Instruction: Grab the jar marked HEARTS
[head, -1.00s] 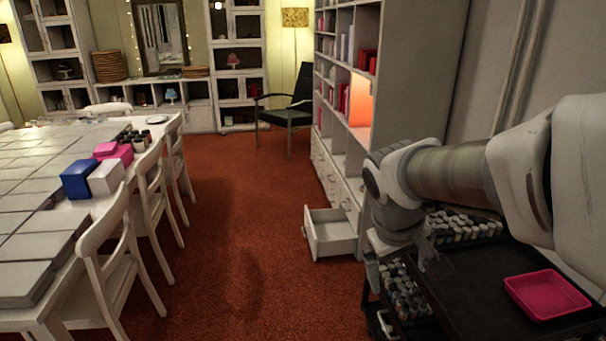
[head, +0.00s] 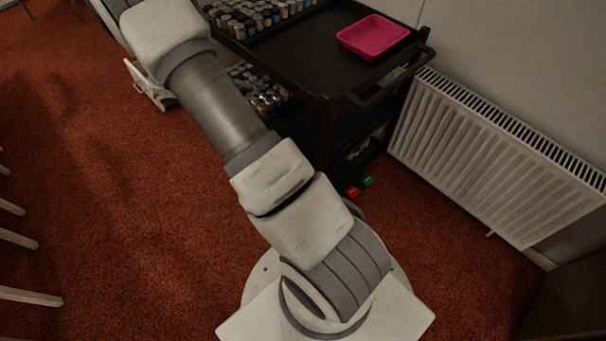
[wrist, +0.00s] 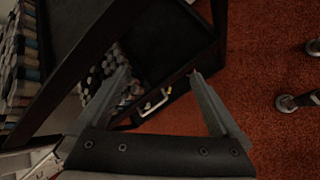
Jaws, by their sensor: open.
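Many small jars (head: 262,14) stand in rows on the top of a black cart at the upper middle of the head view. More jars (head: 262,95) stand on a lower level of the cart. In the wrist view, jars also show on the lower level (wrist: 105,72) and at the left edge (wrist: 20,62). No HEARTS lettering can be read on any of them. My gripper (wrist: 158,78) is open and empty in the wrist view, its fingers apart in front of the cart's side. The head view does not show its fingertips clearly.
The black cart (head: 300,55) carries a pink tray (head: 373,37) on top. A white radiator (head: 490,150) is on the wall at right. Small red and green items (head: 367,181) lie by the cart's foot. Open red carpet (head: 130,230) is at left, with white chair legs at the edge.

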